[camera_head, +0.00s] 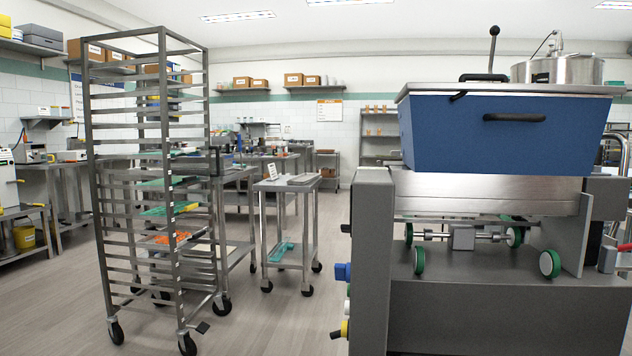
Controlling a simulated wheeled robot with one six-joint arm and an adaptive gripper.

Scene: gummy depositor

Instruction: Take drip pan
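The depositor (372,265) stands close on the right, a grey machine with a blue hopper (455,135) that has a black handle on its front. A shiny steel section (480,203) is below the hopper. Under it are a shaft with a grey block (463,237) and several green-rimmed wheels, above a flat grey deck. I cannot pick out a drip pan for certain. A flat grey tray-like item (305,179) lies on the small steel cart (290,187) in the middle; I cannot tell what it is. My gripper is not in view.
Steel tables line the back and left walls. Grey floor (270,325) is clear between the rack and the depositor. Blue and yellow connectors (342,272) stick out from the depositor's left side.

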